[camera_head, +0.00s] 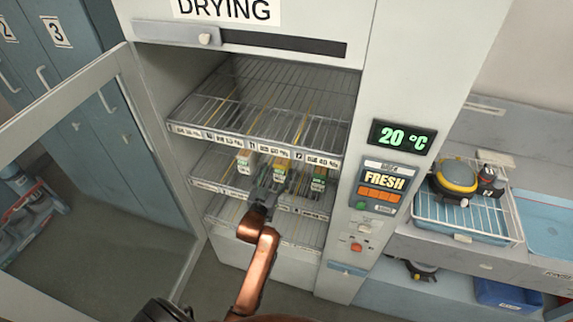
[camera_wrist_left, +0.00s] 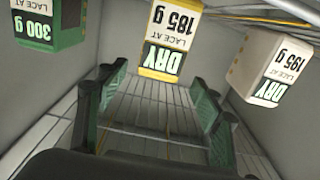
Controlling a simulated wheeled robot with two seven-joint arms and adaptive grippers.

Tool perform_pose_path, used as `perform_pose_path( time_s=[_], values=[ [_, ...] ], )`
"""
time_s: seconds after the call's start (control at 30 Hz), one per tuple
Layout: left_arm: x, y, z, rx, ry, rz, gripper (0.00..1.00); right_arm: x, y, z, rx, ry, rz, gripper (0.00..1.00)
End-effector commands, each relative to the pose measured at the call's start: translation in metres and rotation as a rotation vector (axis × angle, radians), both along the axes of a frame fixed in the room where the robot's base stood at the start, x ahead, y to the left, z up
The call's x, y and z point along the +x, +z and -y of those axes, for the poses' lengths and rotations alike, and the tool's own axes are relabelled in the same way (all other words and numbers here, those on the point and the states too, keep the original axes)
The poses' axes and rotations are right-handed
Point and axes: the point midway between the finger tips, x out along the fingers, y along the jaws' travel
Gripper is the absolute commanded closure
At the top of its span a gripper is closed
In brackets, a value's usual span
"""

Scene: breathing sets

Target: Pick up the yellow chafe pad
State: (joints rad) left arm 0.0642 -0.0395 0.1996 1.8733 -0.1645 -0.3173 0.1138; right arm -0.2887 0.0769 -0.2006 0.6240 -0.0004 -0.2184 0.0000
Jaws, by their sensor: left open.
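The yellow chafe pad (camera_head: 281,165) is a block with yellow edging on the middle rack of the drying cabinet. My right gripper is not in view.
A white block (camera_head: 244,161) tagged 195 g and a green block (camera_head: 319,178) tagged 300 g flank the yellow one. The wire shelf (camera_head: 250,140) above has a label strip. The cabinet's glass door (camera_head: 110,190) stands open at left. A wire tray (camera_head: 440,226) stands at right.

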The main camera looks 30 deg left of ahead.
Motion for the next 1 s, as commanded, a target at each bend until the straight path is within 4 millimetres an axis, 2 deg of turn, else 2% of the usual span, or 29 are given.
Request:
perform_pose_path(
  time_s=[0.13,0.33,0.5,0.6,0.83,1.0],
  values=[
    [0.014,0.0,-0.008,0.001,0.007,0.001,0.4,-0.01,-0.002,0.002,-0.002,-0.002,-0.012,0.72],
    [0.037,-0.006,-0.009,-0.001,0.008,0.001,0.4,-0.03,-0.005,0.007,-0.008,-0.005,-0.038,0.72],
    [0.061,-0.008,-0.012,0.001,0.007,0.0,0.4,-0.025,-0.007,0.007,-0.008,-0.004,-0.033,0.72],
    [0.067,-0.009,-0.013,0.001,0.006,-0.001,0.4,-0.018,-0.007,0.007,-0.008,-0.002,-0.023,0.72],
    [0.069,-0.008,-0.012,0.001,0.004,-0.001,0.4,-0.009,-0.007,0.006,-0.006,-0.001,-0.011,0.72],
    [0.069,-0.008,-0.012,0.001,0.004,0.0,0.51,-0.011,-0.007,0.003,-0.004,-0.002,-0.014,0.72]
  ],
)
